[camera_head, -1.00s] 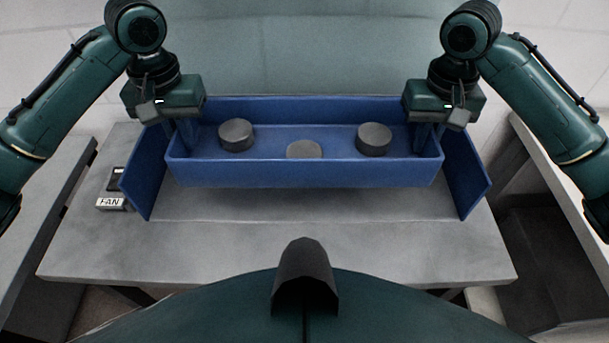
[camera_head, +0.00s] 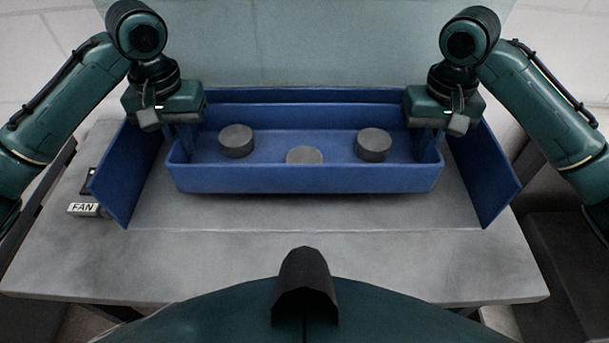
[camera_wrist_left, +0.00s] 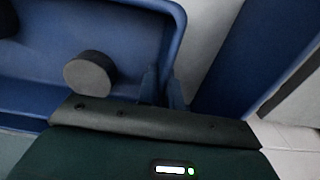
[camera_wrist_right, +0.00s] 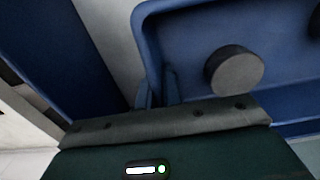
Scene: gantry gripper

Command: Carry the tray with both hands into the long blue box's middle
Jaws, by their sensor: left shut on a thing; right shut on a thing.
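The blue tray (camera_head: 305,180) is level and carries three dark grey round discs, at left (camera_head: 237,141), middle (camera_head: 304,156) and right (camera_head: 374,145). My left gripper (camera_head: 181,142) is shut on the tray's left end wall, with its fingers (camera_wrist_left: 163,88) at the rim. My right gripper (camera_head: 427,142) is shut on the right end wall, as the right wrist view (camera_wrist_right: 157,90) also shows.
The box stands on a grey table (camera_head: 270,265) whose front part is bare. A small block labelled FAN (camera_head: 84,210) lies left of the box. Gaps show between the tray's ends and the box's side walls.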

